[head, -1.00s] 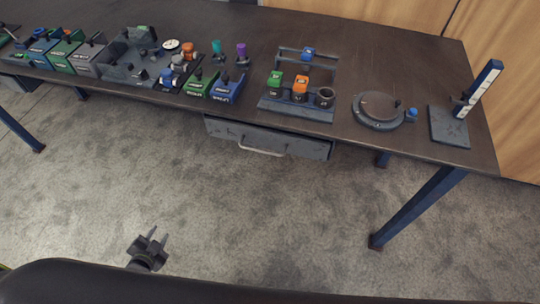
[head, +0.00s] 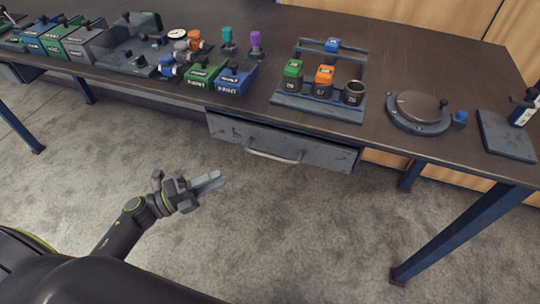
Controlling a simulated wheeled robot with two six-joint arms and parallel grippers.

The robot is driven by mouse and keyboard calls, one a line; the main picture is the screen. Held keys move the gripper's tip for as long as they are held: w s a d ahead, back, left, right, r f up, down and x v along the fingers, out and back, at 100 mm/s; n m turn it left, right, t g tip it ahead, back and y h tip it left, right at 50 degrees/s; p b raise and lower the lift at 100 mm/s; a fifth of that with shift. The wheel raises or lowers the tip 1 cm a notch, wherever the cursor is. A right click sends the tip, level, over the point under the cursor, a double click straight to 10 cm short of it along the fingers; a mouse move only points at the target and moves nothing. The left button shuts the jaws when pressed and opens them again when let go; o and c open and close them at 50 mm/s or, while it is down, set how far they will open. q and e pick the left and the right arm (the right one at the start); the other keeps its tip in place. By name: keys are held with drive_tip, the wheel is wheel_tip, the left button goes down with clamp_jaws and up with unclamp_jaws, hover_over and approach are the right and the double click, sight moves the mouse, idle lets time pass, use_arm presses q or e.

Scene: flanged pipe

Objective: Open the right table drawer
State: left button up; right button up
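The right table drawer (head: 325,151) is a worn grey drawer under the front edge of the dark table (head: 400,138). It looks shut, its front close under the tabletop. Its pale curved bar handle (head: 274,157) sits low on the front. My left gripper (head: 220,178) is in front of and below the drawer, to the left of the handle and apart from it. Its fingers point right toward the handle side. They look open and empty, seen partly from the side. My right gripper is not in view.
On the tabletop stand blue and green bins (head: 233,82), a rack with colored blocks (head: 318,105), a round turntable-like disc (head: 418,112) and a stand (head: 507,138). A blue table leg (head: 465,232) stands at right. The floor before the drawer is clear.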

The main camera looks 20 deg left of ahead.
sight(268, 154)
use_arm(q)
drive_tip(key=p+x, duration=0.1)
drive_tip(key=x, duration=1.4)
drive_tip(key=shift+w+d+p, duration=0.1)
drive_tip(key=shift+w+p, duration=0.1)
drive_tip(key=shift+p, duration=0.15)
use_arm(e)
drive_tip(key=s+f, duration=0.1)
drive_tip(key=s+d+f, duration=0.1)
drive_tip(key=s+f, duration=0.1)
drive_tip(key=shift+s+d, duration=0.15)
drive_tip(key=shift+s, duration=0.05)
use_arm(q)
drive_tip(key=shift+c, duration=0.2)
drive_tip(key=shift+f, duration=0.1)
clamp_jaws()
